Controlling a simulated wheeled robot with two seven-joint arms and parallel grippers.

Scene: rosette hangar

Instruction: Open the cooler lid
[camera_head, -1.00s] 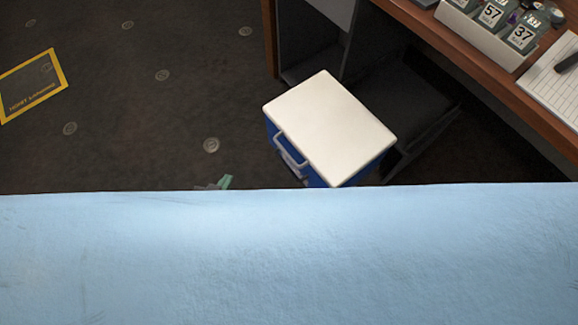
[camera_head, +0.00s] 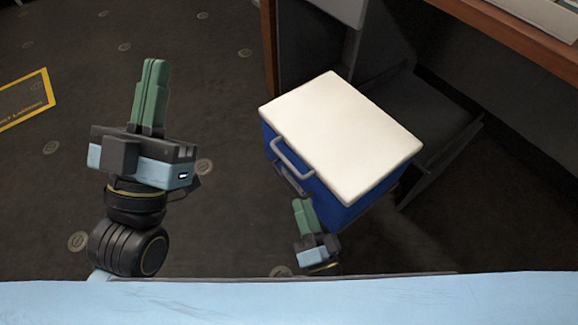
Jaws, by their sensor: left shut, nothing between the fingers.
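The cooler has a blue body (camera_head: 347,209) and a flat white lid (camera_head: 341,136), which lies closed on top. A grey handle (camera_head: 293,160) is on the side facing lower left. My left gripper (camera_head: 155,62) is left of the cooler, well apart from it, with its green fingers shut and empty. My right gripper (camera_head: 300,202) is by the cooler's near lower corner, below the handle. Its green fingers look together with nothing between them. I cannot tell whether it touches the cooler.
A dark cabinet (camera_head: 310,50) stands behind the cooler, under a brown desk edge (camera_head: 520,32) at the upper right. A yellow-bordered floor sign (camera_head: 25,98) is at far left. The dark floor between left gripper and cooler is clear. My light blue body fills the bottom edge.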

